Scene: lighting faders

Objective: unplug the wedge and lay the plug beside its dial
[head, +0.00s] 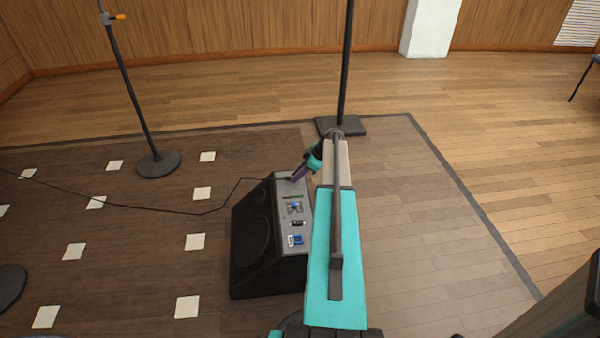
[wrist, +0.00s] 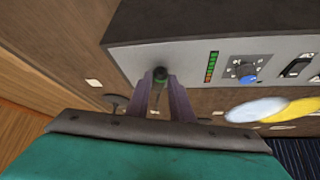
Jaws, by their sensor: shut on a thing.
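The wedge (head: 252,240) is a black floor speaker with a sloped grey control panel; the panel (wrist: 190,57) also shows in the wrist view. Its dial (wrist: 248,72) has a blue pointer knob; the dial also shows in the head view (head: 295,207). In the head view my gripper (head: 297,176) is at the panel's far end. I cannot tell whether the plug's tip is in its socket.
A black cable (head: 200,213) runs left across the floor from the panel's far end. A coloured level strip (wrist: 211,66) and black switch (wrist: 297,67) flank the dial. Stands with dark bases (head: 158,163) (head: 350,126) are behind. Pale squares mark the floor.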

